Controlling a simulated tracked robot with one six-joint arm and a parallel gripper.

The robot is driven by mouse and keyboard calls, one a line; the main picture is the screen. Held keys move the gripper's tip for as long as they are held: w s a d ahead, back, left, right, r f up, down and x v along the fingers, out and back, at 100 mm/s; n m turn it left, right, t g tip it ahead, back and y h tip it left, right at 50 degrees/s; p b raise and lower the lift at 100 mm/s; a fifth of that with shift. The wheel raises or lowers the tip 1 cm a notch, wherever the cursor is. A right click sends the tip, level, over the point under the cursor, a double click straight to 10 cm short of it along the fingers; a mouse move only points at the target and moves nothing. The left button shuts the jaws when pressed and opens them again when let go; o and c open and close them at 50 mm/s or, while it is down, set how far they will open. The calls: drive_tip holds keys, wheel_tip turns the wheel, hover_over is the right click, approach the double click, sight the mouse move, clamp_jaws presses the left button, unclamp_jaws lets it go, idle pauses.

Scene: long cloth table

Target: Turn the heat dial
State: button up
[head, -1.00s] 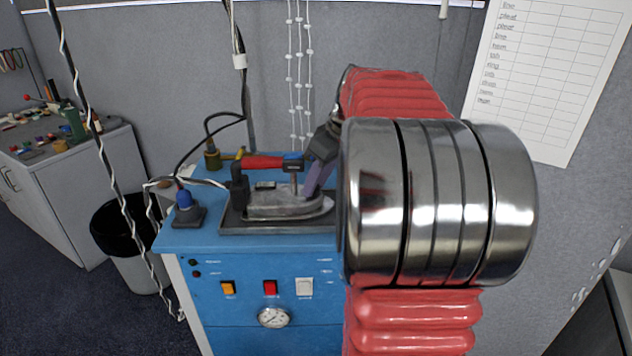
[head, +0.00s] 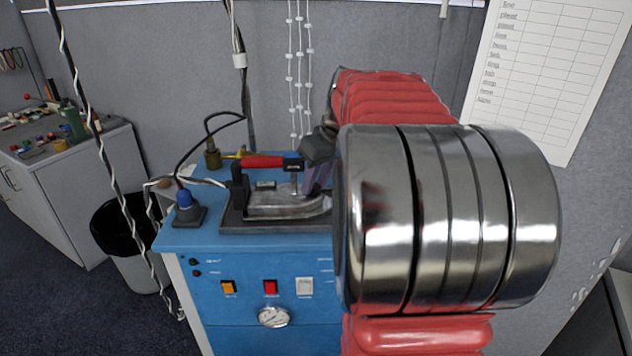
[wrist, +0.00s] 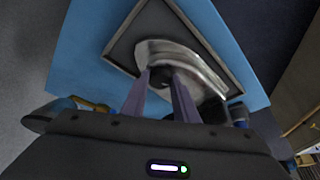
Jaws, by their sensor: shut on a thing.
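The iron (head: 285,204) has a silver body and a red handle (head: 262,160), and it lies on a dark rest plate (head: 236,222) on the blue cabinet top. My gripper (head: 308,190) reaches down over the iron's right part. In the wrist view, my gripper (wrist: 160,80) has its two purple-grey fingers on either side of a small dark round dial (wrist: 160,74) on the silver iron (wrist: 205,68), shut on it. The fingers cover part of the dial, and no marking on it can be read. In the head view I cannot make out the dial, and my arm hides the iron's right end.
The blue cabinet (head: 215,262) has switches and a gauge (head: 273,317) in front. A blue-topped stand (head: 187,208) and a brass-coloured pot (head: 213,158) stand at left. Cables hang at left. A black bin (head: 122,230) stands on the floor.

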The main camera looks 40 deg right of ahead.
idle(0.3)
drive_tip(key=o, duration=1.1)
drive_tip(key=shift+c, duration=0.2)
drive_tip(key=v, duration=1.3)
drive_tip(key=shift+r, duration=0.35)
drive_tip(key=shift+s, duration=0.1)
